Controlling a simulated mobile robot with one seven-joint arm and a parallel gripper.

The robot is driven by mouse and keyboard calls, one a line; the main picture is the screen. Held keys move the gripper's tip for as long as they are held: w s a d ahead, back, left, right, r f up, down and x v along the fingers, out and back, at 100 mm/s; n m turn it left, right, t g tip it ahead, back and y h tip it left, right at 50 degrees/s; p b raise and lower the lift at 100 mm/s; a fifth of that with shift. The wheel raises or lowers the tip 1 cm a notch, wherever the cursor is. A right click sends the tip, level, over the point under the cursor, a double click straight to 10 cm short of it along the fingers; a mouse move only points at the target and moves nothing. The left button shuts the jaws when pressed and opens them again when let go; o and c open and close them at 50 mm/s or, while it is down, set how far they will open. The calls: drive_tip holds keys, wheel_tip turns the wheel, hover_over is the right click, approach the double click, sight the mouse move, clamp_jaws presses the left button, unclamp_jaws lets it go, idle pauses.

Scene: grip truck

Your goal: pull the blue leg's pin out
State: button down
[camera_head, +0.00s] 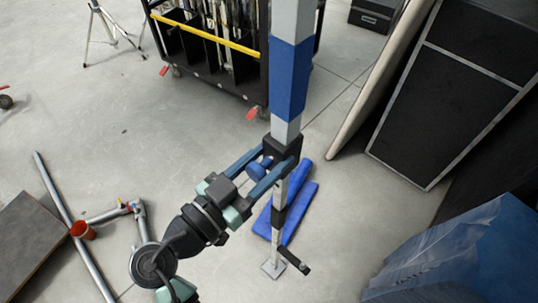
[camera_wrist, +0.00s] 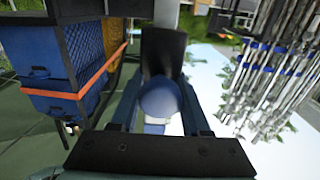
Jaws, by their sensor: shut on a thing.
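The blue leg (camera_head: 291,78) is an upright grey post with a blue band. It has a black collar (camera_head: 285,146) below the band and a thinner lower part down to a foot plate. The pin's round blue knob (camera_head: 257,169) sticks out from the collar's left side; it also shows in the wrist view (camera_wrist: 160,101) in front of the dark collar. My gripper (camera_head: 272,162) has a finger on each side of the knob and is shut on it. The fingertips are close against the collar. The pin's shaft is hidden behind the knob.
A crank handle (camera_head: 294,261) sticks out low on the leg, and blue bars (camera_head: 292,207) lie behind it. A black cart (camera_head: 205,50) stands behind. A dark panel (camera_head: 450,90) leans at right, above a blue sheet (camera_head: 445,255). Metal tubes (camera_head: 70,220) lie at left.

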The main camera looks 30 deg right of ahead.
sight(252, 175)
drive_tip(key=b+v, duration=0.1)
drive_tip(key=v, duration=0.4)
drive_tip(key=shift+c, duration=2.1)
unclamp_jaws()
drive_tip(key=shift+a, duration=0.1)
drive_tip(key=b+v, duration=0.2)
drive_tip(key=v, duration=1.1)
